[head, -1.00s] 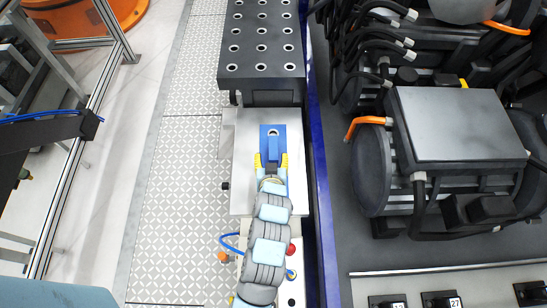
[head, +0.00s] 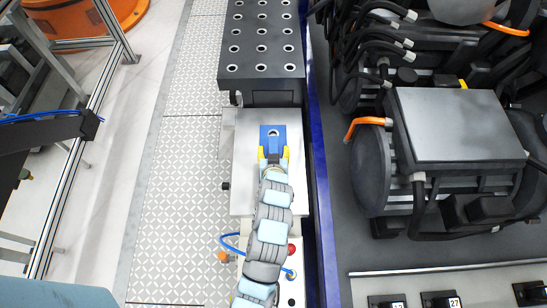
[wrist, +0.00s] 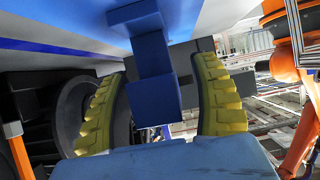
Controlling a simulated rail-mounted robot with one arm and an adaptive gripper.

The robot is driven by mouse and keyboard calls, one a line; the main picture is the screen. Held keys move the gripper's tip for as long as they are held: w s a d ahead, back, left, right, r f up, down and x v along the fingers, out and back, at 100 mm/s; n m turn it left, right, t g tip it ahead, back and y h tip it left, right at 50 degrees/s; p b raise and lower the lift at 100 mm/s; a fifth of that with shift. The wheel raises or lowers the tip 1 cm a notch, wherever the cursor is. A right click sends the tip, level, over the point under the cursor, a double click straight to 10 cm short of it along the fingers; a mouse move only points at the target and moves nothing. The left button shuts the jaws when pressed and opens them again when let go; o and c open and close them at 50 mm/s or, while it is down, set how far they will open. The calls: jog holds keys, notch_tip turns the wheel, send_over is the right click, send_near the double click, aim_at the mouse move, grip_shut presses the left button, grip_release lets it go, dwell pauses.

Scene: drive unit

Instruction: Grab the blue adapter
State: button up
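The blue adapter (head: 279,146) is a flat blue plate with a round hole near its far end. It lies on the pale metal surface in the head view. In the wrist view, its blue block (wrist: 153,101) stands out between my fingers. My gripper (head: 274,157) has two yellow ribbed fingers at the adapter's near end, one on each side. In the wrist view, my gripper (wrist: 168,85) is open around the block, with a gap visible beside each finger. The near end of the adapter is partly hidden by my gripper in the head view.
A dark block with rows of holes (head: 262,45) stands just beyond the adapter. A blue rail (head: 318,170) runs along the right, with dark drive machinery (head: 455,125) beyond it. A patterned walkway (head: 178,190) on the left is clear.

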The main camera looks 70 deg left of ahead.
grip_shut()
